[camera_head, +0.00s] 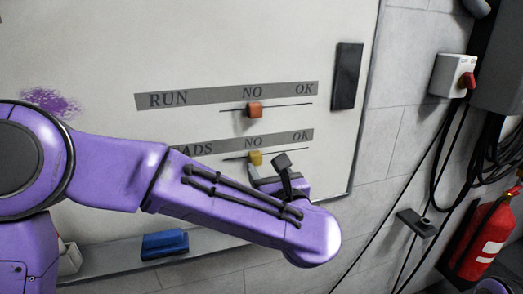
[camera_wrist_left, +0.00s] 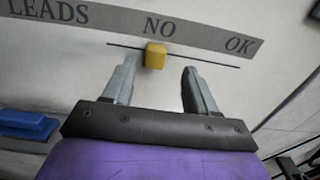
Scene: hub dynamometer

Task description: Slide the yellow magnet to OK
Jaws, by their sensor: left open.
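The yellow magnet (camera_head: 255,158) sits on a thin black line under the word NO in the lower row of the whiteboard. In the left wrist view the yellow magnet (camera_wrist_left: 156,55) is below NO, left of the word OK (camera_wrist_left: 240,46). My left gripper (camera_head: 268,167) is at the board just below the line. In the wrist view its two fingers (camera_wrist_left: 158,78) are apart, with the magnet beyond and between their tips, nearer the left finger. Whether either finger touches it I cannot tell. My right gripper is not in view.
An orange magnet (camera_head: 254,110) sits under NO in the RUN row above. A black bar (camera_head: 347,76) is on the board's right side. A blue block (camera_head: 165,244) lies on the ledge below. A red extinguisher (camera_head: 483,240) and cables are at the right.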

